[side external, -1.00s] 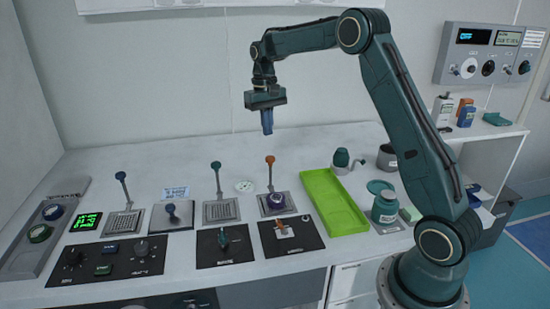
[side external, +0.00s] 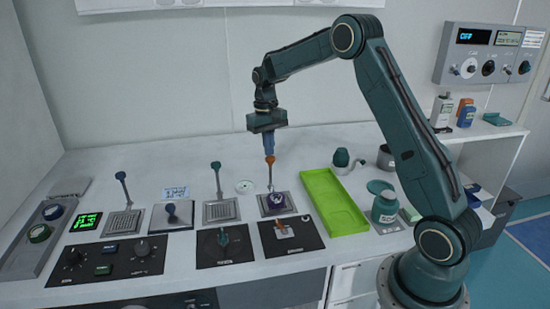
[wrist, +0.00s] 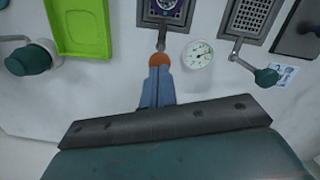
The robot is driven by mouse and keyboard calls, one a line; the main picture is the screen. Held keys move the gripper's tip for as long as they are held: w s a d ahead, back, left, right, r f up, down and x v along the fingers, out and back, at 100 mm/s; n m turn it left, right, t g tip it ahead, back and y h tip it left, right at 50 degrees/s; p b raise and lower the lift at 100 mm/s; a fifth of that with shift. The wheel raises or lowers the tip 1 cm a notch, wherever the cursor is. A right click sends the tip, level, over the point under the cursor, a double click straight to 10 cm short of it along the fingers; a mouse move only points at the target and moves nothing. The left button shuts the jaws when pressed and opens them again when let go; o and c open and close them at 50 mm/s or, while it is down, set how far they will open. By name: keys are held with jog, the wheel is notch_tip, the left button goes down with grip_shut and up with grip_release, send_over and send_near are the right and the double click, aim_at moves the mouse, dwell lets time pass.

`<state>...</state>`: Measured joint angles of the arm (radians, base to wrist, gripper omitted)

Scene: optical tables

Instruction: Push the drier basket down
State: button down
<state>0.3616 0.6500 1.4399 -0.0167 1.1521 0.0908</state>
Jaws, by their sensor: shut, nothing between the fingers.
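A tall thin handle with an orange knob (side external: 270,160) rises from the back of a square grey metal station (side external: 290,208), where a round purple-and-white item (side external: 276,199) sits. This appears to be the drier basket's handle; the basket itself is hard to make out. My gripper (side external: 269,151) is shut and empty, pointing down, with its blue fingertips right at the top of the orange knob. In the wrist view the fingertips (wrist: 158,72) meet or overlap the orange knob (wrist: 160,60); I cannot tell whether they touch it. The station (wrist: 170,22) shows beyond it.
A similar station with a teal-knobbed handle (side external: 216,165) stands to the left. A white round dial (side external: 245,187) lies between the two. A green tray (side external: 333,203) lies to the right, with a teal jar (side external: 385,207) beyond it. Black control panels (side external: 291,236) line the front.

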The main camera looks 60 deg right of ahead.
jog(key=shift+f, duration=0.3)
send_over(269, 186)
jog(key=shift+w+d+f, duration=0.1)
jog(key=shift+d+f, duration=0.05)
jog(key=shift+f, duration=1.3)
jog(key=shift+d+f, duration=0.15)
jog(key=shift+f, duration=1.3)
jog(key=shift+w+r, duration=0.1)
jog(key=shift+w+d+r, duration=0.25)
jog(key=shift+w+d, duration=0.1)
jog(key=shift+w, duration=0.3)
jog(key=shift+w+d+r, duration=0.25)
jog(key=shift+w+d, duration=0.05)
jog(key=shift+w, duration=0.35)
